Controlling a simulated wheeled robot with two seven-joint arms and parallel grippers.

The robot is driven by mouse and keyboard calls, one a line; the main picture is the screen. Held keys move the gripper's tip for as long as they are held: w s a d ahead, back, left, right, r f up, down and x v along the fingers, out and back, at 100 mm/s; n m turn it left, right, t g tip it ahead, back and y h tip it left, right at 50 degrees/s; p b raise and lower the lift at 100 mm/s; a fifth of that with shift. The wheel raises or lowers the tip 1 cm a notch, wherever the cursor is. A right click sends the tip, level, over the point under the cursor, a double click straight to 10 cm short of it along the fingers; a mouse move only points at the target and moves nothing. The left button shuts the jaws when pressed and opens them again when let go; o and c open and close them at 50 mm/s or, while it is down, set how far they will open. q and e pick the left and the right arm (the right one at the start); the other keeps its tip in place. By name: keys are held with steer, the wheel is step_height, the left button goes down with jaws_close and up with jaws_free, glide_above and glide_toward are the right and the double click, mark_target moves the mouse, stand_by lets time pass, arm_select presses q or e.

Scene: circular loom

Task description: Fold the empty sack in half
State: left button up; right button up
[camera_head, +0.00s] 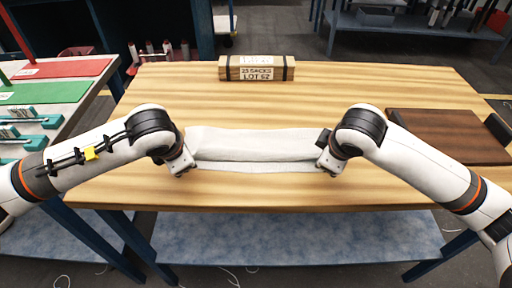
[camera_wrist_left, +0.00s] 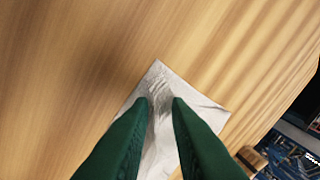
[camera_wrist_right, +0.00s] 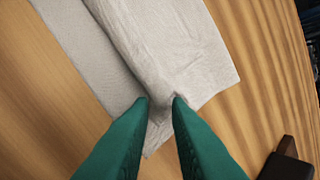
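The white sack (camera_head: 255,143) lies flat and wide on the wooden table between my two grippers. A layer of it lies over a wider one, and a narrow strip of the lower layer shows along the front. My left gripper (camera_head: 183,168) is low at its front left corner. In the left wrist view, wrinkled cloth (camera_wrist_left: 165,82) runs between the green fingertips (camera_wrist_left: 161,100). My right gripper (camera_head: 327,166) is low at the front right corner. In the right wrist view, a raised ridge of the sack (camera_wrist_right: 150,45) runs to the fingertips (camera_wrist_right: 161,99). Both pairs of tips stand slightly apart; whether they pinch cloth is unclear.
A labelled wooden block (camera_head: 257,68) sits at the back of the table (camera_head: 380,90). A dark brown board (camera_head: 445,136) lies at the right. A side bench with a green panel (camera_head: 45,94) and a red panel (camera_head: 65,68) stands at the left.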

arm_select(q)
steer(key=o, duration=0.4)
arm_select(e)
steer(key=o, duration=0.4)
arm_select(q)
steer(key=shift+o, duration=0.2)
steer(key=shift+s+d, duration=0.1)
arm_select(e)
steer(key=shift+o, duration=0.2)
steer(key=shift+s+a, duration=0.1)
